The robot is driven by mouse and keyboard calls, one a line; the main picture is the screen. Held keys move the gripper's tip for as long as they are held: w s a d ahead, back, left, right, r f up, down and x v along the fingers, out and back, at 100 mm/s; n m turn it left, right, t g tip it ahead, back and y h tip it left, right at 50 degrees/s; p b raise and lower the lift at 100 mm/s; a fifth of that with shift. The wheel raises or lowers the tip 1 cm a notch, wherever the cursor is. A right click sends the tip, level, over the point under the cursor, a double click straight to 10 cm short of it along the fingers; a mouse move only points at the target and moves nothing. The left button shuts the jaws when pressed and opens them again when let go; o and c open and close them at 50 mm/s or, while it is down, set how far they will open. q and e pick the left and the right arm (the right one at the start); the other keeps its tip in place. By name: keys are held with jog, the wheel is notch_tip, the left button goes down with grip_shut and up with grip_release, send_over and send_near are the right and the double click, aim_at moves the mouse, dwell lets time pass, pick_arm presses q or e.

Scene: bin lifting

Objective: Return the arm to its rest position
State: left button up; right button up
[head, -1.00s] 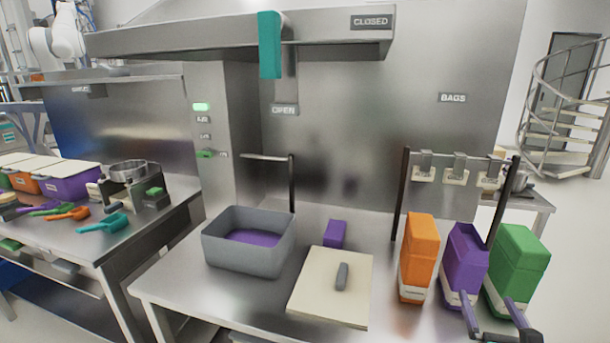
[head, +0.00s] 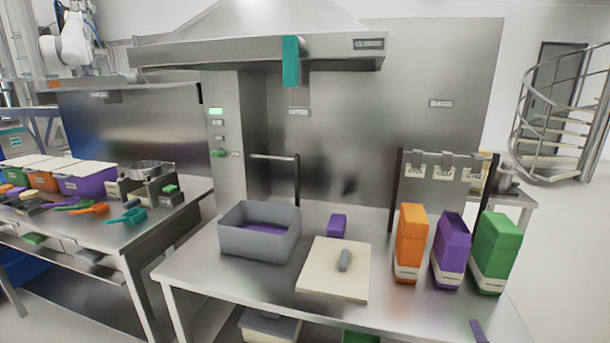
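Of my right gripper (head: 478,331), only one dark purple-grey fingertip shows at the bottom edge of the head view. It is low at the right, in front of the bags and apart from them. The rest of it is out of frame, so its opening is hidden. My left gripper is not in view. The orange bag (head: 410,243), the purple bag (head: 451,250) and the green bag (head: 496,252) stand upright in a row on the right of the steel table (head: 215,296). A grey open bin (head: 260,244) with purple contents sits at the table's left.
A black-posted rack (head: 395,193) rises behind the bags. A left bench (head: 95,240) holds lidded bins and scoops. The table's front right is largely clear.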

jog(key=s+a+f+m+g+y, duration=0.3)
jog(key=s+a+f+m+g, duration=0.1)
jog(key=s+a+f+m, duration=0.3)
jog(key=s+a+f+m+g+y, duration=0.4)
jog(key=s+a+f+m+g, duration=0.15)
jog(key=a+m, duration=0.35)
notch_tip(320, 180, down, 23)
jog(key=s, duration=0.3)
jog(key=s+d+f+g, duration=0.1)
jog(key=s+d+f, duration=0.2)
jog(key=s+f, duration=1)
jog(key=s, duration=0.3)
jog(key=shift+n, duration=0.3)
